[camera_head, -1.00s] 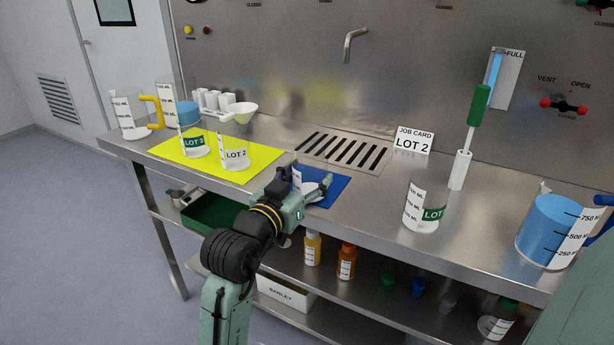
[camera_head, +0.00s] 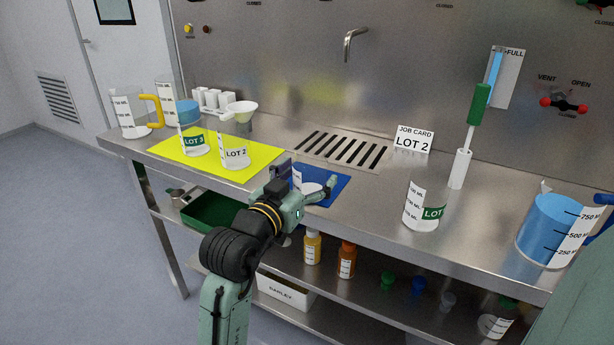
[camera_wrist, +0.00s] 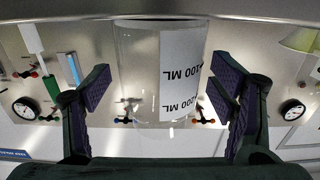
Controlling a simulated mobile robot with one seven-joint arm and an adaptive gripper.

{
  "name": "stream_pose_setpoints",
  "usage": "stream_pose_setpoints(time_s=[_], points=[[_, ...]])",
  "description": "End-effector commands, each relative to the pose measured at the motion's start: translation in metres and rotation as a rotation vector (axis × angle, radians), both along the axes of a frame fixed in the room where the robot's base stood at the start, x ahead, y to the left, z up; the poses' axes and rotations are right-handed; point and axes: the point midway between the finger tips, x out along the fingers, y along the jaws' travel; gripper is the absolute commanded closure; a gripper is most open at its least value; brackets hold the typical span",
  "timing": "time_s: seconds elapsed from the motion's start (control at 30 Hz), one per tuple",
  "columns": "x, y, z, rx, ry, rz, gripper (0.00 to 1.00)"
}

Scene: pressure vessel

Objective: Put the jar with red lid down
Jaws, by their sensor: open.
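A clear jar with a white scale strip (camera_wrist: 185,75) stands between the spread fingers of my gripper (camera_wrist: 160,92) in the wrist view. Small gaps show between the jar and both finger pads. In the head view, my gripper (camera_head: 308,182) is open at the blue mat (camera_head: 338,190). The jar's white lower part (camera_head: 311,188) shows there between the fingers, apparently resting on the mat. My gripper hides part of it. No red lid can be seen on it in either view.
A yellow mat (camera_head: 262,154) with labelled beakers lies to the left. A drain grate (camera_head: 340,149) is behind the blue mat. A LOT beaker (camera_head: 421,212), a white holder (camera_head: 460,170) and a large blue-filled beaker (camera_head: 548,235) stand to the right. Bottles stand on the lower shelf.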

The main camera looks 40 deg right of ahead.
Motion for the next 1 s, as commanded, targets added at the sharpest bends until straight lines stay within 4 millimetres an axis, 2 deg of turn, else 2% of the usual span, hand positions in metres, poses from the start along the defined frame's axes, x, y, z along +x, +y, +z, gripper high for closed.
stream_pose_setpoints(time_s=[0.4, 0.47, 0.7, 1.0], points=[[-0.035, 0.087, -0.004, -0.003, -0.004, 0.006, 0.22], [-0.035, 0.089, -0.009, 0.0, -0.009, 0.002, 0.22], [-0.041, 0.103, -0.006, -0.001, -0.006, 0.001, 0.22], [-0.045, 0.109, -0.001, -0.001, -0.001, 0.001, 0.22]])
